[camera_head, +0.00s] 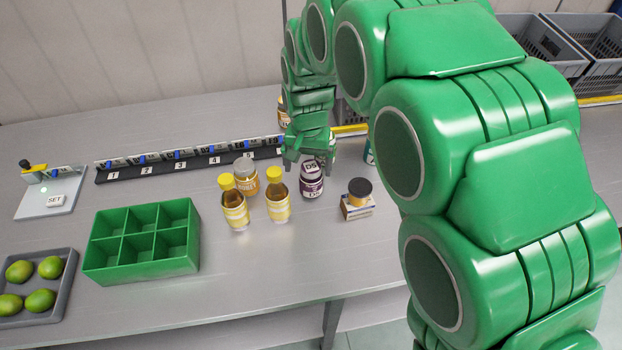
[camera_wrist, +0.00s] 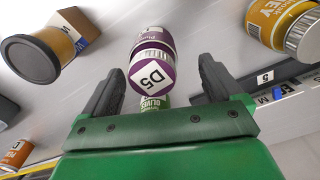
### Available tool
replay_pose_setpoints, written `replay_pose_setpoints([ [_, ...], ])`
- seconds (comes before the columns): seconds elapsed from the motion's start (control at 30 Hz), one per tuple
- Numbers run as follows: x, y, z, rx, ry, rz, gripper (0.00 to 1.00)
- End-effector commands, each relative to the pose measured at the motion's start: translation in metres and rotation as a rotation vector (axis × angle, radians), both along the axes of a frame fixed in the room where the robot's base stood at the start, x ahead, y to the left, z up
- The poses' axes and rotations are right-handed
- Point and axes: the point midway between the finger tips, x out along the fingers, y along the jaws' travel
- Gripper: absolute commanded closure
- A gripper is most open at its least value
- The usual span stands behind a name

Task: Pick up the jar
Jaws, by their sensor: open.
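Several jars are in view, and I cannot tell which one the task means. A purple-labelled jar marked D5 (camera_head: 311,180) stands on the grey table below my gripper (camera_head: 308,152). In the wrist view this purple jar (camera_wrist: 152,68) appears between the two dark fingers of my gripper (camera_wrist: 158,85), which are apart and empty. A honey jar (camera_head: 246,178) stands to the left and also shows in the wrist view (camera_wrist: 286,25). A dark-lidded yellow jar (camera_head: 360,188) sits on a small box to the right. A green olive-labelled item (camera_wrist: 152,102) is partly hidden.
Two yellow-capped bottles (camera_head: 234,205) (camera_head: 278,197) stand left of the purple jar. A green six-compartment box (camera_head: 140,265), a tray of green fruit (camera_head: 68,275) and a black numbered rail (camera_head: 190,163) are further left. The front table between box and edge is clear.

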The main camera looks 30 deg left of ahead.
Motion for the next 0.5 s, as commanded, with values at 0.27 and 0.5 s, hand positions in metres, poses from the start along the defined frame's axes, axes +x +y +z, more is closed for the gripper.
replay_pose_setpoints([
  [0.27,0.001,-0.007,-0.026,-0.001,0.002,0.0,0.07],
  [0.5,0.001,-0.008,-0.049,0.0,0.0,0.001,0.07],
])
